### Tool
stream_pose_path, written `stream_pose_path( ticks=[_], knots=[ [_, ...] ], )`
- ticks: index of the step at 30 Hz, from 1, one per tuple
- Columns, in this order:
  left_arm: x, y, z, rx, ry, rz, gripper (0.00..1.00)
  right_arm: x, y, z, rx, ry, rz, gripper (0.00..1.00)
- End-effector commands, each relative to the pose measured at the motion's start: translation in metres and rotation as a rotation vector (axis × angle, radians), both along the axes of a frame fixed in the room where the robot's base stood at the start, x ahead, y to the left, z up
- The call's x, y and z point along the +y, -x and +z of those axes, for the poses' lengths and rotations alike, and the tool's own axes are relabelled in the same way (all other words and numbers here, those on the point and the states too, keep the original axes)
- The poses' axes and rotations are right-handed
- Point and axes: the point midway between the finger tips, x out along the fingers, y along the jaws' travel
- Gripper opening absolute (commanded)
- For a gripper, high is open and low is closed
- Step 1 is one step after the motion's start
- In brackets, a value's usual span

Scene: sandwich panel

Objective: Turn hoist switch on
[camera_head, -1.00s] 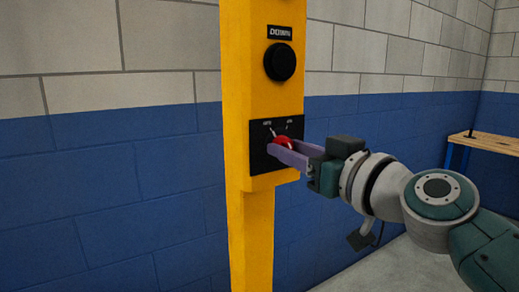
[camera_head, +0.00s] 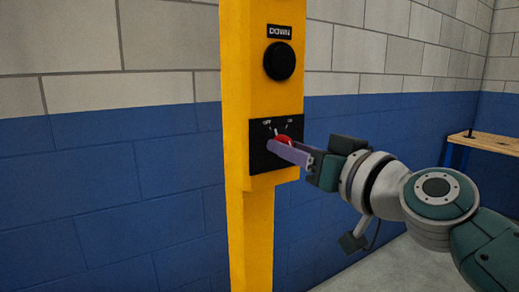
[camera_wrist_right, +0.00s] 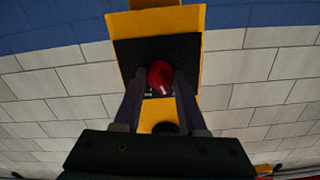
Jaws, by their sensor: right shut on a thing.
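The hoist switch is a red rotary knob (camera_head: 284,140) with a white pointer mark, on a black plate (camera_head: 262,160) on the yellow post. The plate carries an OFF label at left and an ON label at right. The white mark points up, slightly left, between the labels and nearer OFF. My right gripper (camera_head: 280,148) is shut on the knob, which it partly hides in the head view. In the right wrist view the red knob (camera_wrist_right: 160,78) sits between the two fingers of the gripper (camera_wrist_right: 160,84). My left gripper is not in view.
A round black button (camera_head: 280,61) under a DOWN label sits above the switch on the yellow post (camera_head: 252,235). A blue and grey block wall (camera_head: 110,190) stands behind. A wooden bench (camera_head: 488,141) is at the far right. Space beside the post is free.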

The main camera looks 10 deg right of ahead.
Motion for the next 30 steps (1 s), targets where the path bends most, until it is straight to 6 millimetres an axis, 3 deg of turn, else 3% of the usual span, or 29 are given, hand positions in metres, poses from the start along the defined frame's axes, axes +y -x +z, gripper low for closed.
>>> stream_pose_path(
  ticks=[18,30],
  knots=[
    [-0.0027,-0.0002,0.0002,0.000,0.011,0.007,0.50,0.0001,0.0001,0.0002,0.216,-0.523,0.000,0.00],
    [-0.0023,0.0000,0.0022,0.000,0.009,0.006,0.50,0.0001,0.0000,0.0002,0.308,-0.750,0.000,0.00]
  ],
)
